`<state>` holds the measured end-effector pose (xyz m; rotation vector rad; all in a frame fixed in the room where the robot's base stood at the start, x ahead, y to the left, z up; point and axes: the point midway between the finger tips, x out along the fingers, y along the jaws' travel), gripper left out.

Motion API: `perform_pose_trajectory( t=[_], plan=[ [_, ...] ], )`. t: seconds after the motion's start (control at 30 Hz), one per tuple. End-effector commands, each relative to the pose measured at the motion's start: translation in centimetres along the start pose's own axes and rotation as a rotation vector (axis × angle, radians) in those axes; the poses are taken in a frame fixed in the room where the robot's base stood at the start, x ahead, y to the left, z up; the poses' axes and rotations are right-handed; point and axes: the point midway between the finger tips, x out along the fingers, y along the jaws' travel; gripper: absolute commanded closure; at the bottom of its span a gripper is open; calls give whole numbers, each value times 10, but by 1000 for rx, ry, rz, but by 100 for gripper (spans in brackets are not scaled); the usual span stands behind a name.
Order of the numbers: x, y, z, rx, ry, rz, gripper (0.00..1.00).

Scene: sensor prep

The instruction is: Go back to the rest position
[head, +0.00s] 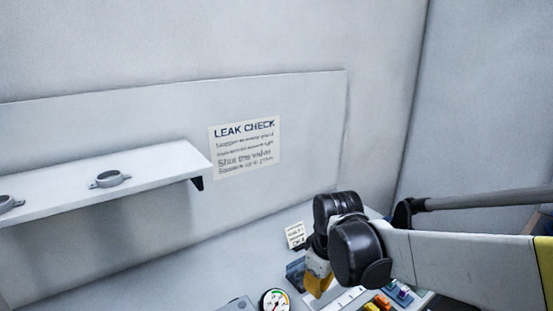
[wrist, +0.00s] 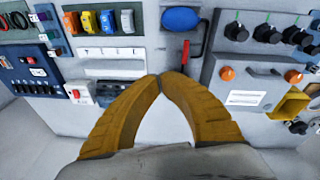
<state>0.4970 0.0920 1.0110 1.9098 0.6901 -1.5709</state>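My gripper (head: 318,286) shows in the head view at the lower middle, as yellow fingers below a black wrist joint, pointing down over the work surface. In the wrist view its two yellow fingers (wrist: 160,77) lean together and their tips meet. I see nothing held between them. My arm comes in from the right of the head view. In the wrist view a blue oval part (wrist: 180,18) and a red-handled lever (wrist: 185,55) lie beyond the fingertips.
A white shelf (head: 130,178) with ring-shaped grey holders (head: 110,179) is on the left wall. A LEAK CHECK sign (head: 245,148) hangs beside it. A round gauge (head: 275,300) is near my gripper. The wrist view shows coloured blocks (wrist: 107,22) and a knob panel (wrist: 262,32).

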Motion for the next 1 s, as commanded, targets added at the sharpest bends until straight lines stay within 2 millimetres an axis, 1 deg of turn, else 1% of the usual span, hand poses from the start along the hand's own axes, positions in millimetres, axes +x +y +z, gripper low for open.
perform_pose_trajectory(
  t=[0.03,0.1,0.2,0.33,0.4,0.5,0.6,0.7,1.0],
  plan=[
    [-16,0,16,65,27,22,100],
    [-35,0,34,160,72,54,100],
    [-57,-2,61,296,137,95,100],
    [-76,-9,96,469,228,142,100],
    [-82,-13,113,554,275,163,100],
    [-86,-18,131,651,333,185,100],
    [-87,-22,143,718,374,198,100],
    [-87,-24,149,755,398,205,100],
    [-87,-24,150,767,406,206,100]
  ],
)
